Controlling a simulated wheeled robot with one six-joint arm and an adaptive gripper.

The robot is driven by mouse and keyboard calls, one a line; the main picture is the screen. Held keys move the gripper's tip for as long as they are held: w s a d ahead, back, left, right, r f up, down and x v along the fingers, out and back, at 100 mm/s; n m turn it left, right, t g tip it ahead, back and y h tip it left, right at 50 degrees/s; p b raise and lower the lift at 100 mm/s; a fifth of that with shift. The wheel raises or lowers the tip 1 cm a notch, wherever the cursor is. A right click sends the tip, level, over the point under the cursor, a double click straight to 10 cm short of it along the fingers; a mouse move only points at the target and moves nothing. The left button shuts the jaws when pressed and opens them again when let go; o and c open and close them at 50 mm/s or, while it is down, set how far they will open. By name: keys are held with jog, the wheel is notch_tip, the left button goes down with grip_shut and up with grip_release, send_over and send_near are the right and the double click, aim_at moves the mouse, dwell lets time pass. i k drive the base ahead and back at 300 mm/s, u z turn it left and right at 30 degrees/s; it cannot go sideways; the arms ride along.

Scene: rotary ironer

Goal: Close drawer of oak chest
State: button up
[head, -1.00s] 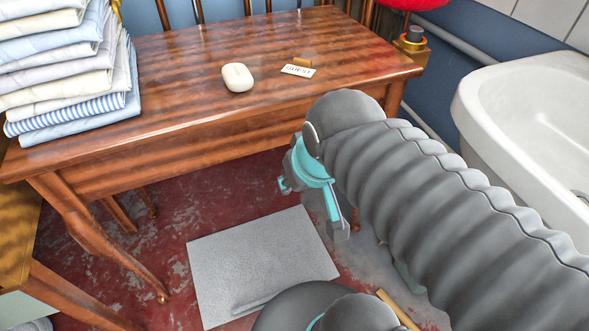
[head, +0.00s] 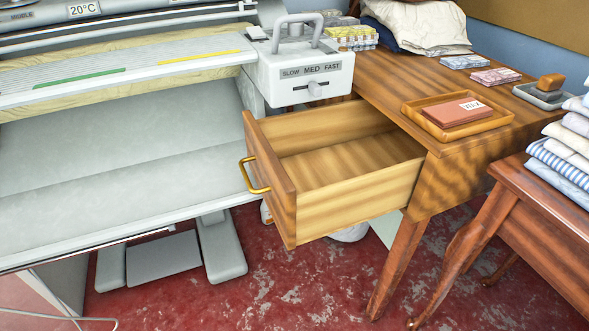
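The oak chest (head: 452,172) stands right of centre on splayed legs. Its drawer (head: 350,204) is pulled well out toward the left, and its inside looks empty. A curved brass handle (head: 251,178) is on the drawer's front panel (head: 269,180). The drawer's far end goes into the chest and is hidden. My gripper is not in the current head view.
The rotary ironer (head: 120,150) stands close on the left, its speed control box (head: 300,75) just behind the drawer. A wooden tray (head: 440,121) sits on the chest. A darker table (head: 540,220) with folded linen (head: 570,160) is at the right. Red floor is clear in front.

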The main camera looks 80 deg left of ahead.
aim_at(319, 172)
jog(key=z, duration=0.75)
jog(key=k, duration=1.65)
jog(key=u, duration=0.95)
jog(key=k, duration=0.65)
jog(key=u, duration=0.75)
